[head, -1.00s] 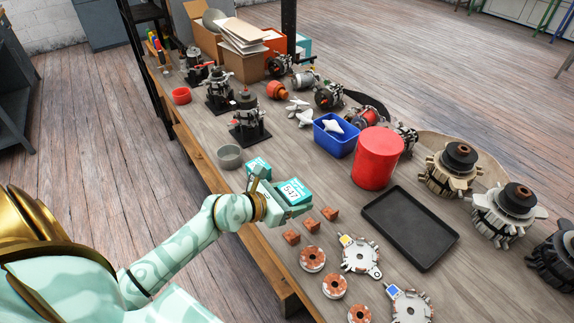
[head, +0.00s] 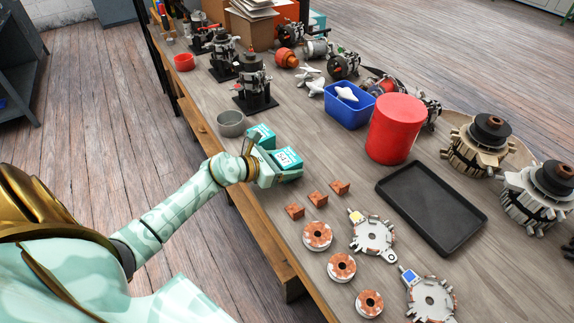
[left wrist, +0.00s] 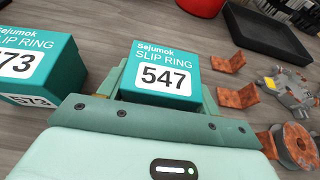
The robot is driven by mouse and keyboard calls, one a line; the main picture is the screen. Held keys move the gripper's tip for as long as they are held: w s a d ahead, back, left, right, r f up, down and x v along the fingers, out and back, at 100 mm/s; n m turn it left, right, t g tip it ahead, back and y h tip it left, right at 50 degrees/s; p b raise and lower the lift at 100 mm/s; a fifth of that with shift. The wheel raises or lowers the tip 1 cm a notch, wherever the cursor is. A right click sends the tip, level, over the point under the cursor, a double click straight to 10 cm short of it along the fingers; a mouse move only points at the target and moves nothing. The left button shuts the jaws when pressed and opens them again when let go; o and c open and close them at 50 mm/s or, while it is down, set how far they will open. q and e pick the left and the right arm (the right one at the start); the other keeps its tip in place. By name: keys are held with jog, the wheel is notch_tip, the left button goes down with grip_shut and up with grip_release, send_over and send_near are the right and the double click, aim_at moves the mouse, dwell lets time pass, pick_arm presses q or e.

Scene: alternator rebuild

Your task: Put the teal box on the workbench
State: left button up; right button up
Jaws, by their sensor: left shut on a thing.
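A teal box labelled 547 (head: 288,158) is between the fingers of my left gripper (head: 276,166), at the bench's near edge. In the left wrist view the same box (left wrist: 163,75) stands upright in the jaws with its label facing the camera. My left gripper is shut on it. Whether its base touches the workbench (head: 330,155) is hidden by the gripper. A second teal box, labelled 573 (left wrist: 38,68), is to its left, apart from it; it shows in the head view partly behind my gripper (head: 263,134). My right gripper is not in view.
A grey cup (head: 231,123) stands left of the boxes. Copper brackets (head: 317,199) and rings lie to the near right. A red canister (head: 395,129), a blue bin (head: 349,112) and a black tray (head: 432,206) are farther right. Bench between boxes and canister is clear.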

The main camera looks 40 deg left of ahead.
pick_arm(q)
jog(key=shift+r, duration=0.1)
jog(key=o, duration=1)
jog(key=shift+f, duration=0.2)
jog(key=shift+r, duration=0.1)
jog(key=shift+s+a+r, duration=0.1)
jog(key=shift+s+r, duration=0.05)
jog(key=p+v, duration=0.2)
jog(key=v, duration=0.9)
jog(key=shift+s+r, duration=0.2)
jog(key=shift+s, duration=0.1)
jog(key=shift+a+f, duration=0.1)
